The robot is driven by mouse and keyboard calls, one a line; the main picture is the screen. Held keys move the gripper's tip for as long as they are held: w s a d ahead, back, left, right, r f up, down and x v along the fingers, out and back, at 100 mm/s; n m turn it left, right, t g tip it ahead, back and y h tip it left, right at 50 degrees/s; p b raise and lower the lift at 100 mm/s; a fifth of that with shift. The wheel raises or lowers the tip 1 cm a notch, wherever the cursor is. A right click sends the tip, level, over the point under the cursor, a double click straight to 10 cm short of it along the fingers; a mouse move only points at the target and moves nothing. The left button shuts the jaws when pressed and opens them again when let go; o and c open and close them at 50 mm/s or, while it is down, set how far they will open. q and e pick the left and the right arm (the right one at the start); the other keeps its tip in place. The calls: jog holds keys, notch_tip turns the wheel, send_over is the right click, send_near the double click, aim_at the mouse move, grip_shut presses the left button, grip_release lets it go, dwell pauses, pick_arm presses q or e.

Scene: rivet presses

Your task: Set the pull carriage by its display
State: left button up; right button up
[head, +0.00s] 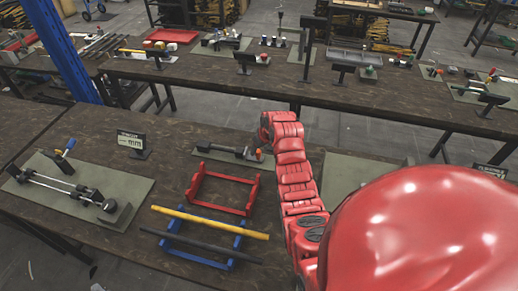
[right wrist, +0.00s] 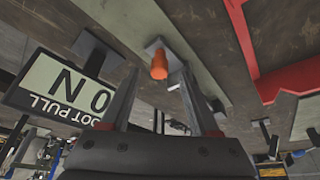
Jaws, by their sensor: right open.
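In the head view the pull carriage (head: 238,152) is a low device on a green-grey mat on the near table, with an orange knob at its right end. In the right wrist view the orange knob (right wrist: 159,66) stands just beyond my right gripper (right wrist: 160,88), whose fingers are open and empty. The knob appears roughly between the fingertips; contact cannot be told. The display (right wrist: 58,88) is at the left, upside down, showing "0 N" above a partly cut "OOT PULL" label. My right arm hides part of the head view. My left gripper is out of view.
A red rack (head: 222,190) and a blue rack (head: 200,246) with a yellow bar and a dark bar stand in front of the carriage. Another rail device (head: 65,185) with an "mm" display (head: 131,141) is at the left. A second table (head: 290,88) lies behind.

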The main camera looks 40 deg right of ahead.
jog(key=shift+p+x, duration=0.3)
jog(key=shift+x, duration=1.05)
jog(key=shift+w, duration=0.1)
grip_shut()
dwell(0.5)
